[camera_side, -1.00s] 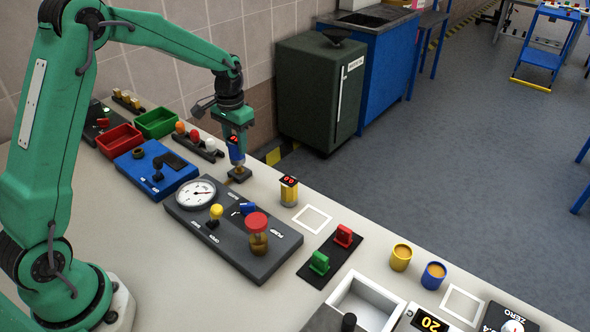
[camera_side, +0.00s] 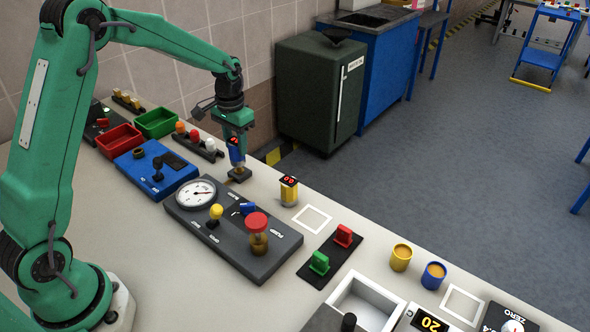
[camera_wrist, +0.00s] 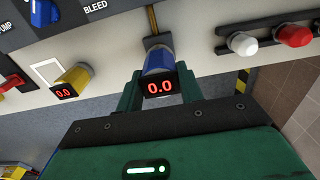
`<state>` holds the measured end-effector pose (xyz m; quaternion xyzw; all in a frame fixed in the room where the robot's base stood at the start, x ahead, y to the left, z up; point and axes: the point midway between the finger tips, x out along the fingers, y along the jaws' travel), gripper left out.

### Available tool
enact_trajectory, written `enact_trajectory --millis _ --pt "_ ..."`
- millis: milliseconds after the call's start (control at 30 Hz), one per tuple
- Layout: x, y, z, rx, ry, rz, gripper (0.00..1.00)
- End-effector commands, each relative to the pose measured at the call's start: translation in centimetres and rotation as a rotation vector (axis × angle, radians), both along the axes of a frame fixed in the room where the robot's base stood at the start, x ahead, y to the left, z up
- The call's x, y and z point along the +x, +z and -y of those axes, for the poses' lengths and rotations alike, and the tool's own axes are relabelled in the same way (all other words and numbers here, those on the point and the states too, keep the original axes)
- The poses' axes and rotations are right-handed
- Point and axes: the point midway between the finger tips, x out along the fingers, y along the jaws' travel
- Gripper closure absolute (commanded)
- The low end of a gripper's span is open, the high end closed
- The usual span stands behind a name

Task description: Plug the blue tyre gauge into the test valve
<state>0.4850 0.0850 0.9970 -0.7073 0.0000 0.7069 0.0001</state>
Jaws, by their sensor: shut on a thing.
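The blue tyre gauge (camera_side: 236,155) is upright between the fingers of my gripper (camera_side: 238,147), which is shut on it. In the wrist view the blue gauge (camera_wrist: 157,62) shows a red 0.0 on its dark face, with my gripper's fingers (camera_wrist: 157,90) on both sides. The test valve (camera_side: 238,173), a small brass-coloured fitting on a dark base, is directly beneath the gauge. Its base also shows in the wrist view (camera_wrist: 156,41), just beyond the gauge. The gauge's lower end meets or nearly meets the valve; I cannot tell how far it is seated.
A yellow gauge (camera_side: 289,191) stands to the right. The grey panel (camera_side: 260,262) with a dial, a yellow knob and a red-topped pump is in front. A blue box (camera_side: 150,178) and a rack with red, orange and white caps (camera_side: 209,150) are to the left.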

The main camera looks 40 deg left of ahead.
Motion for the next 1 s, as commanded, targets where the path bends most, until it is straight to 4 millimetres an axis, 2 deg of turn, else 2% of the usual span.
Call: enact_trajectory --millis 1000 --pt "0.0 -1.8 0.0 0.000 0.000 -0.001 0.87"
